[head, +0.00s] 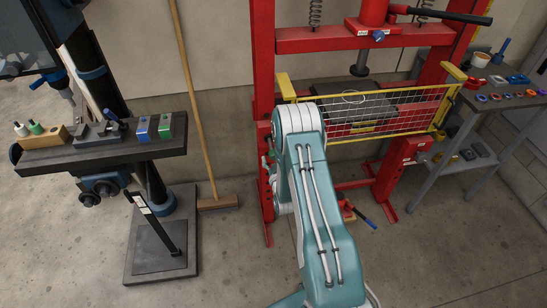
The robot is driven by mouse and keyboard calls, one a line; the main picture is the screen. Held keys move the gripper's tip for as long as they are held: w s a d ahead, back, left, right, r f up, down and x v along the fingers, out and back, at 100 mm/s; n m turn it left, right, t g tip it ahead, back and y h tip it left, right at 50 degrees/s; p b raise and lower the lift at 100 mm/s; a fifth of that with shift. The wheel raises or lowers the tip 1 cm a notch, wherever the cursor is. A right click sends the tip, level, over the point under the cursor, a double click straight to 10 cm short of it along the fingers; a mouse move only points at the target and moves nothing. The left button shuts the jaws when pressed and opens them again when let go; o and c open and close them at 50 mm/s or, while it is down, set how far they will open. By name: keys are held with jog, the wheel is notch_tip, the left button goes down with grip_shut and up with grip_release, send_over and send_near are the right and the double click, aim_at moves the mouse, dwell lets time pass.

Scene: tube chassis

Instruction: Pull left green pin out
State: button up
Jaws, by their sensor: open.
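A small green part (269,158) shows on the left red post of the press, just left of my arm. It may be the left green pin, but it is too small and partly covered to tell its shape or how deep it sits. A second green pin cannot be made out. My teal and white arm rises from the bottom centre and bends in front of the press. My gripper is hidden behind the arm, so its place relative to the green part cannot be seen.
The red press frame (322,42) has a yellow-edged mesh guard (410,111). A drill press table (105,151) stands left, beside a broom (187,95). A grey side table (508,100) with small coloured parts stands right. The front floor is mostly clear.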

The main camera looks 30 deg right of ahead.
jog(key=v, duration=1.2)
jog(key=shift+w, duration=0.1)
